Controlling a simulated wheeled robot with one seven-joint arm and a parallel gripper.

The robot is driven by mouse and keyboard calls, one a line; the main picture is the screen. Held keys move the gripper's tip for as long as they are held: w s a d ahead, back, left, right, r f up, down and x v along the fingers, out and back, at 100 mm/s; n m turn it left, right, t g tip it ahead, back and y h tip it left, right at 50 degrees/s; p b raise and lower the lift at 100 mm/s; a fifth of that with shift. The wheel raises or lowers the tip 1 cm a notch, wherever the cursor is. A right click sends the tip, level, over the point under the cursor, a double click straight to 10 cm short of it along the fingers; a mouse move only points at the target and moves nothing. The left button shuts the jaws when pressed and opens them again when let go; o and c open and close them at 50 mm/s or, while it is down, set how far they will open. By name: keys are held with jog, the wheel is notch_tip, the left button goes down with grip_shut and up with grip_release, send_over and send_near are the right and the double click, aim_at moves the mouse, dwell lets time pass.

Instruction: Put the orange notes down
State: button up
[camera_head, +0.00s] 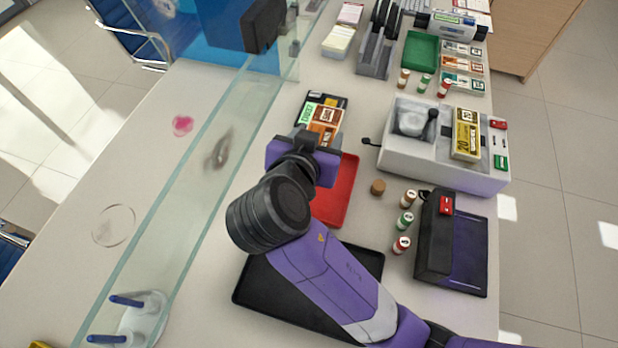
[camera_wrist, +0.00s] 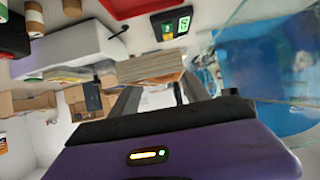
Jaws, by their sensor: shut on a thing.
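The orange notes (camera_head: 325,121) are a banded bundle at the end of my arm, above the back end of the red tray (camera_head: 345,195). My gripper (camera_wrist: 160,95) is shut on the orange notes, which show edge-on as a pale stack (camera_wrist: 150,67) between its fingers in the wrist view. In the head view my purple wrist hides the fingertips and the near part of the bundle. A dark item with a green note face (camera_head: 309,112) shows just behind and left of the orange notes. I cannot tell whether the bundle touches anything below.
A glass screen (camera_head: 185,210) runs along the left. A white machine (camera_head: 450,175) with yellow notes (camera_head: 466,133) stands to the right. A black tray (camera_head: 262,292) lies under my arm. A cork-coloured cylinder (camera_head: 378,187) and several small rolls (camera_head: 405,222) stand right of the red tray.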

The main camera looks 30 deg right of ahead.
aim_at(317, 189)
notch_tip(317, 189, down, 18)
jog(key=shift+r, duration=0.1)
dwell(0.4)
jog(key=shift+f, duration=0.2)
jog(key=o, duration=1.6)
jog(key=shift+r, duration=0.15)
jog(key=shift+s+r, duration=0.1)
jog(key=shift+r, duration=0.05)
jog(key=b+v, duration=0.1)
jog(key=v, duration=1)
jog(key=shift+s+a+r, duration=0.1)
jog(key=shift+s+a, duration=0.15)
jog(key=shift+a, duration=0.05)
